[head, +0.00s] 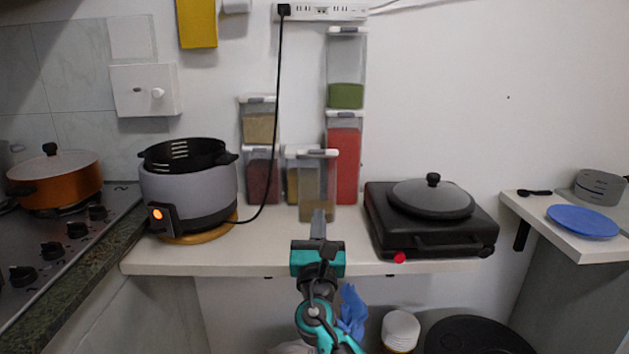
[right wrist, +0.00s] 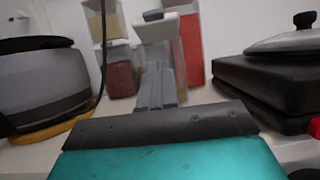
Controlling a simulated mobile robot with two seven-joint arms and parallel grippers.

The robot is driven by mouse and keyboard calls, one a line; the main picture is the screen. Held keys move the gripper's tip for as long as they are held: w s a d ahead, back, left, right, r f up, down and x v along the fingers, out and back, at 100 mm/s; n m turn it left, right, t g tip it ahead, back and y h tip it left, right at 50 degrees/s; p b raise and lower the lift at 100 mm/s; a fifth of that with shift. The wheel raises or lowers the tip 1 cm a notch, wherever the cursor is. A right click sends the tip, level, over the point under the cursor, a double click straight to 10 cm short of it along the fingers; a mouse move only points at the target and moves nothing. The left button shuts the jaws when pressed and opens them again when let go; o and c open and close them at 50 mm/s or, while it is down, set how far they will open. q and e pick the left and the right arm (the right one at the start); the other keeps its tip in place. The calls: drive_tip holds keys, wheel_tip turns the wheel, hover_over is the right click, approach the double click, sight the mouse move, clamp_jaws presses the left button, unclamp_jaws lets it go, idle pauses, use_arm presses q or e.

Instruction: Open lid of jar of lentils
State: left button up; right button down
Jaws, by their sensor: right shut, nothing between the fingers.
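Several clear jars with white lids stand against the wall. The front jar (head: 317,186) has brownish contents, and its lid also shows in the right wrist view (right wrist: 156,30). Behind and beside it are jars with yellow (head: 292,184), dark red (head: 262,180), red (head: 344,160), green (head: 346,95) and tan (head: 259,125) contents. I cannot tell which holds the lentils. All lids look shut. My right gripper (head: 318,215) is shut and empty, in front of the front jar's lower part; its fingers (right wrist: 158,72) hide much of that jar in the wrist view. My left gripper is not in view.
A grey cooker (head: 188,190) stands left of the jars, with a black cable (head: 279,110) rising past them. A black stove with a lidded pan (head: 432,200) stands right. A strip of white counter (head: 285,255) in front is free.

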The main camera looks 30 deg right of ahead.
drive_tip(key=shift+w+d+r, duration=0.15)
drive_tip(key=shift+w, duration=0.1)
approach(320, 154)
drive_tip(key=w, duration=0.1)
drive_tip(key=w+d, duration=0.1)
drive_tip(key=w+d+f, duration=0.1)
drive_tip(key=w, duration=0.1)
drive_tip(key=shift+d+f, duration=0.1)
drive_tip(key=shift+d, duration=0.15)
drive_tip(key=shift+w+d+r+p, duration=0.15)
drive_tip(key=shift+r+p, duration=0.15)
drive_tip(key=shift+r, duration=0.3)
drive_tip(key=shift+w+d+r+p, duration=0.1)
drive_tip(key=shift+r+p, duration=0.15)
drive_tip(key=shift+r, duration=0.35)
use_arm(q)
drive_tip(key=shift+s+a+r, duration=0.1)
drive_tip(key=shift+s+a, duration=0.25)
use_arm(e)
drive_tip(key=shift+w+d+r, duration=0.1)
drive_tip(key=shift+w+r, duration=0.1)
drive_tip(key=shift+r, duration=0.25)
